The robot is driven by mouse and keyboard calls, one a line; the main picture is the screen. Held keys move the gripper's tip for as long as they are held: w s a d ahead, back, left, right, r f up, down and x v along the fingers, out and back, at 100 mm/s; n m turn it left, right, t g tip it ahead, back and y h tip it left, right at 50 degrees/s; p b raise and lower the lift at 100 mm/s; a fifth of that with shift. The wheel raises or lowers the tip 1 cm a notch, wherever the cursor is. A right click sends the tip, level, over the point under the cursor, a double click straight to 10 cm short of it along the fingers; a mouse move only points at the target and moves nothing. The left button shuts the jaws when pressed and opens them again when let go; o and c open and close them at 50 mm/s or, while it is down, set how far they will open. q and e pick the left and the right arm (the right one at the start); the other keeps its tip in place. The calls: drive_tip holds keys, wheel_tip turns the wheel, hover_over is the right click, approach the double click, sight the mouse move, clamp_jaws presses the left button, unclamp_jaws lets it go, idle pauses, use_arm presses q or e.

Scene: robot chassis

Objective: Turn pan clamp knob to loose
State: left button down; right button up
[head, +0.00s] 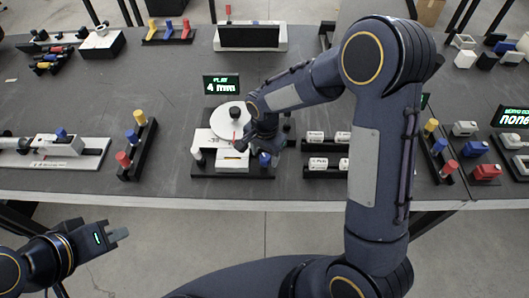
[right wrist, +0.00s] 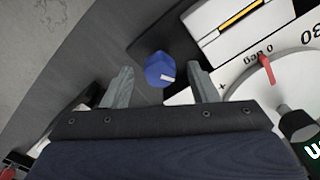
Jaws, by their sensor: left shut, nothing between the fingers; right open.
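A blue knob (right wrist: 160,70) with a white mark on its face sits beside a white pan-and-tilt device (head: 233,135) on the table. It also shows small in the head view (head: 264,159). I take it for the pan clamp knob, but no label confirms this. My right gripper (right wrist: 162,76) is open, with the knob showing between its fingertips and a visible gap on each side. In the head view my right gripper (head: 268,147) hangs over the device's right side, partly hiding it. My left gripper (head: 119,235) is shut and empty, off the table's front edge.
A dial with a red pointer (right wrist: 267,69) near 0 and a dark post with a grey top (right wrist: 296,120) stand right of the gripper. A display (head: 221,85) reads "4 mm". Knob racks (head: 140,150) flank it.

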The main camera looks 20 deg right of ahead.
drive_tip(key=shift+f, duration=0.2)
drive_tip(key=shift+c, duration=0.4)
drive_tip(key=c, duration=0.9)
